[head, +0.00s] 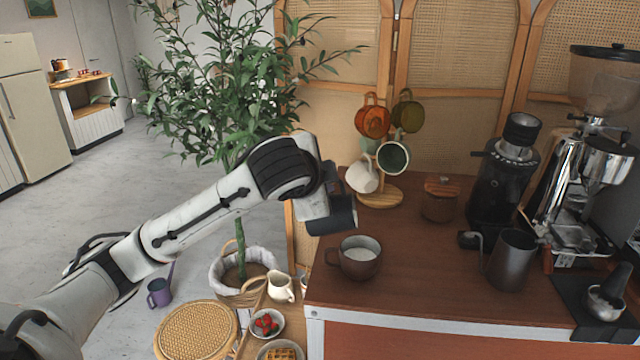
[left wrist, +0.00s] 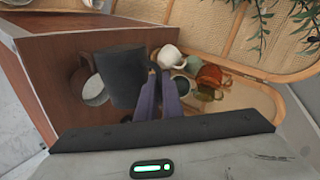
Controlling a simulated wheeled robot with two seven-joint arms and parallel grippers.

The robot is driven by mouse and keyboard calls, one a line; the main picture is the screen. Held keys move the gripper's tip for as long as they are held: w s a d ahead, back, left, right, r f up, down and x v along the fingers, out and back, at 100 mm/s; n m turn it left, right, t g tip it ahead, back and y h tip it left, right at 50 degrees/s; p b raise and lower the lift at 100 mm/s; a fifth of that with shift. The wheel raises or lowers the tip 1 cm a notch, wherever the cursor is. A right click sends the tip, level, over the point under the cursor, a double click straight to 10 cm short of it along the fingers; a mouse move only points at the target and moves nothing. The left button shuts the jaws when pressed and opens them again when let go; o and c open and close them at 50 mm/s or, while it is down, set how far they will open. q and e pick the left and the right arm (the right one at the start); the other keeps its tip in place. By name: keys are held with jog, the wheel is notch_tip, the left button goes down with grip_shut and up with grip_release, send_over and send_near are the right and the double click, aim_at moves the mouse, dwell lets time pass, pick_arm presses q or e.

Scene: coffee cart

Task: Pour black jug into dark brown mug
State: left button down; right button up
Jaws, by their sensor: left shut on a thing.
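The black jug (head: 335,218) is held by my left gripper (left wrist: 160,98), which is shut on it. In the head view the jug is tilted on its side, above and slightly left of the dark brown mug (head: 356,266). The mug stands upright near the front left corner of the counter, with pale contents or a pale inside showing. In the left wrist view the jug (left wrist: 122,75) is at the fingers, partly covering the mug (left wrist: 92,90). The fingertips are hidden in the head view. My right gripper is not in view.
A wooden mug stand (head: 380,196) with several mugs is behind the dark brown mug. A wooden-lidded pot (head: 440,200), a grinder (head: 502,180), a dark spouted pitcher (head: 512,262) and an espresso machine (head: 590,180) are on the right. The counter's front middle is clear.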

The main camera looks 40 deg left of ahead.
aim_at(342, 187)
pick_arm(q)
jog(key=shift+w+d+r+m+g+y, duration=0.25)
jog(key=shift+w+d+r+m+y, duration=0.2)
jog(key=shift+d, duration=0.25)
jog(key=shift+w+d+r+m+g+y, duration=0.25)
jog(key=shift+w+d+r+m+y, duration=0.15)
jog(key=shift+d, duration=0.3)
dwell(1.2)
